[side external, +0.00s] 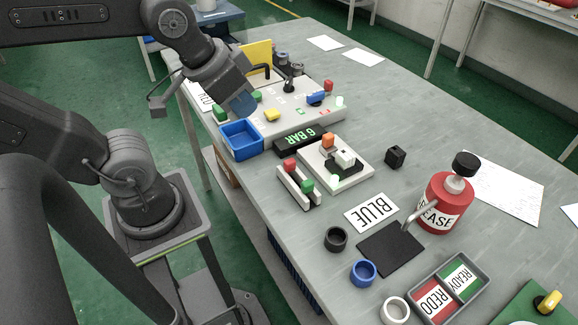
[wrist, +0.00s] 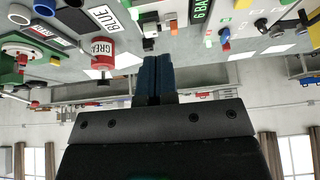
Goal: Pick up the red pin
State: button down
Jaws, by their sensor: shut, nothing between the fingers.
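A small red peg-like piece (side external: 290,165) stands beside a green one (side external: 307,185) on a narrow white block near the table's front edge. Another small red piece (side external: 328,86) is at the far right of the pale panel. I cannot tell which one is the red pin. My gripper (side external: 243,103) is above the blue open bin, at the panel's near left end, apart from both red pieces. In the wrist view its blue fingers (wrist: 154,62) are together with nothing between them.
The blue bin (side external: 237,154) is below my gripper. A yellow upright plate (side external: 258,58) stands behind it. A 6 BAR display (side external: 299,139), a white fixture (side external: 353,178) and a red grease bottle (side external: 440,215) stand further right. Bare table lies behind the black cube (side external: 395,156).

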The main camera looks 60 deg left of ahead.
jog(key=c, duration=1.8)
grip_release()
jog(key=o, duration=1)
jog(key=n+g, duration=0.6)
jog(key=n, duration=1.2)
send_over(290, 161)
jog(key=f, duration=1.2)
jog(key=shift+w+d+f, duration=0.2)
jog(key=shift+w+f, duration=0.1)
jog(key=shift+f, duration=0.1)
jog(key=shift+s+a+f, duration=0.15)
jog(key=shift+f, duration=1.25)
jog(key=shift+s+a+f, duration=0.1)
jog(key=shift+s+f, duration=0.05)
jog(key=shift+f, duration=1.25)
